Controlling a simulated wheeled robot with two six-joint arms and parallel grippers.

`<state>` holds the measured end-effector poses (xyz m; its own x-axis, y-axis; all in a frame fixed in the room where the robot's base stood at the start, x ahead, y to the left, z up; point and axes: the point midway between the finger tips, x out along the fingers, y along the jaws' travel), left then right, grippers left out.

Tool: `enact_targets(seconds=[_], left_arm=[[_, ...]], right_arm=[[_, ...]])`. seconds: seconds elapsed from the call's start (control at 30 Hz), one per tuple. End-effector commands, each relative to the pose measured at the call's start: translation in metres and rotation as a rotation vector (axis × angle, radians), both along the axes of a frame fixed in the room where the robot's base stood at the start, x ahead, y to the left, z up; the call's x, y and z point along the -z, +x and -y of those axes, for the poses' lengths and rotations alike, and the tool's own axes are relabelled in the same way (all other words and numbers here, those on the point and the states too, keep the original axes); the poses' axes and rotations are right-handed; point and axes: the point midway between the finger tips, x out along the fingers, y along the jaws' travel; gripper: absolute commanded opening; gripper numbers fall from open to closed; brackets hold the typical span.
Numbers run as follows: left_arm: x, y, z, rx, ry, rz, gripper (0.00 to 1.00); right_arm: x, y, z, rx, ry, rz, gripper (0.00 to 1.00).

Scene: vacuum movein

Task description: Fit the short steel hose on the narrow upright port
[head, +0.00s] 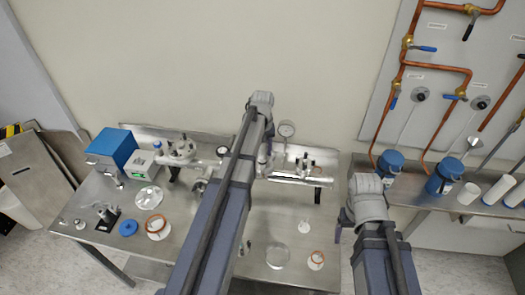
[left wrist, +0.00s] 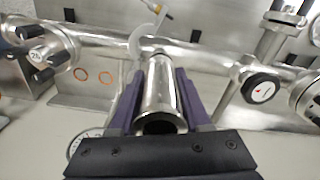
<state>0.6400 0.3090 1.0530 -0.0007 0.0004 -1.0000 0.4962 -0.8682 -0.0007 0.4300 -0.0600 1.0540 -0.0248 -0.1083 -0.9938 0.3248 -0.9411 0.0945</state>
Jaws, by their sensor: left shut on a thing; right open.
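My left gripper (left wrist: 158,82) has its purple fingers shut on the short steel hose (left wrist: 161,98), a shiny tube whose open flanged end faces the wrist camera. In the head view my left arm reaches over the bench's middle, and its gripper (head: 265,160) is mostly hidden beside the steel manifold (head: 300,179). In the left wrist view the manifold pipe (left wrist: 215,58) runs behind the hose. An upright steel fitting (left wrist: 280,38) stands on the right; I cannot tell if it is the narrow port. My right gripper (head: 343,226) is open at the bench's right edge, largely hidden by its arm.
A blue box (head: 112,150), a round steel chamber (head: 180,149) and small parts fill the bench's left. A glass dish (head: 277,256) lies in front.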

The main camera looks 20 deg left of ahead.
Motion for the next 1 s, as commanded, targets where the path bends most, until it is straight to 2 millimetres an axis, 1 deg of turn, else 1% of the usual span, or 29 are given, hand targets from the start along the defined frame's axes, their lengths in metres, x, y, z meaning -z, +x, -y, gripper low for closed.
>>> enact_targets(seconds=[0.63,0.93,0.97,1.0], left_arm=[[0.0080,0.0000,0.0000,0.000,0.000,0.000,0.00],[0.0072,0.0000,0.0000,0.000,0.000,0.000,0.00],[0.0072,0.0000,0.0000,0.000,0.000,0.000,0.50],[0.0072,0.0000,0.0000,0.000,0.000,0.000,0.54]], right_arm=[[0.0081,0.0000,0.0000,0.000,0.000,0.000,0.77],[0.0071,0.0000,0.0000,0.000,0.000,0.000,0.77],[0.0071,0.0000,0.0000,0.000,0.000,0.000,0.77],[0.0072,0.0000,0.0000,0.000,0.000,0.000,0.77]])
